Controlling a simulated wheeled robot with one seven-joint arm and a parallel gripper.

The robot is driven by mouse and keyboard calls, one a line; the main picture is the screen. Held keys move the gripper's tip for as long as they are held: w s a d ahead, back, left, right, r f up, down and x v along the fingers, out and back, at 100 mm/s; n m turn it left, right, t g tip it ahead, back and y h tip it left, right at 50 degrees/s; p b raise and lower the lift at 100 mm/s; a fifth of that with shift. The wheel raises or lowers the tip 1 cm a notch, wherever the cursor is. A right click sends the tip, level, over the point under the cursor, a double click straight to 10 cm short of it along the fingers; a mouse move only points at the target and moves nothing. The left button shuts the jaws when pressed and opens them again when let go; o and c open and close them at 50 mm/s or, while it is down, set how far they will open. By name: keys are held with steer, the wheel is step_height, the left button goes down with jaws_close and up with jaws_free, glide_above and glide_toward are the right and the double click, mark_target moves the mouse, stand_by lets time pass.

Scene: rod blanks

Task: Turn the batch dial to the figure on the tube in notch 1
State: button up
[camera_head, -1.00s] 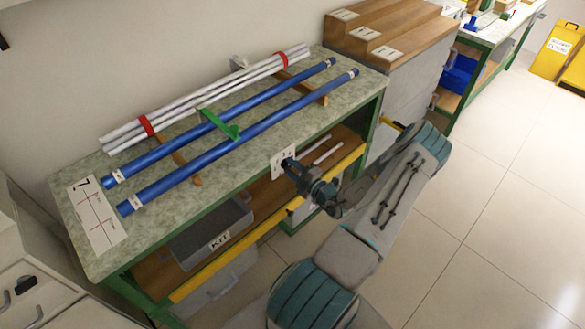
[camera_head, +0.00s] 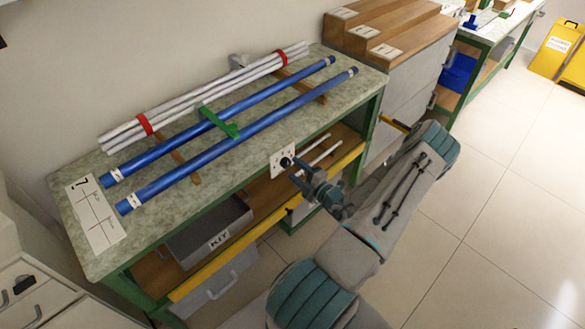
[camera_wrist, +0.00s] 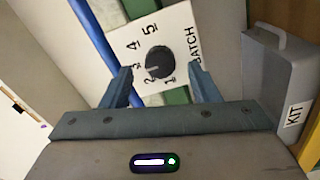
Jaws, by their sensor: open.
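The batch dial (camera_head: 286,162) is a dark round knob on a white plate on the bench's front edge. In the wrist view the knob (camera_wrist: 159,61) sits among printed figures, with 1, 2, 4 and 5 readable. A pale mark on it seems to face the lower left, near 2 or 3; I cannot tell which. My gripper (camera_head: 303,178) is open just in front of the dial; its fingers (camera_wrist: 162,88) stand apart, below the knob in the wrist view. Two blue tubes (camera_head: 235,143) (camera_head: 225,117) lie on wooden supports; their end labels are too small to read.
A bundle of white rods (camera_head: 205,95) with red bands lies behind the tubes. A green piece (camera_head: 217,122) crosses by the tubes. A marked white sheet (camera_head: 96,215) lies at the bench's left end. A grey KIT bin (camera_head: 210,230) sits on the lower shelf.

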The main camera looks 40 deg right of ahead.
steer(key=s+b, duration=0.1)
steer(key=s, duration=1)
steer(key=shift+d, duration=0.45)
steer(key=w+a+r+n+g+y, duration=0.2)
steer(key=a+r+n+g+y, duration=0.45)
steer(key=a+n, duration=0.65)
steer(key=w+a+r+n+g+y, duration=0.25)
steer(key=a+r+n+g, duration=0.6)
steer(key=n, duration=0.75)
steer(key=s+a+r+n+h, duration=0.4)
steer(key=r+n, duration=0.3)
steer(key=n, duration=0.6)
steer(key=s+a+r+n+h, duration=0.5)
steer(key=r+n, duration=0.3)
steer(key=n, duration=0.6)
steer(key=shift+s+a+r+h, duration=0.2)
steer(key=shift+a+h, duration=0.2)
steer(key=shift+h, duration=0.2)
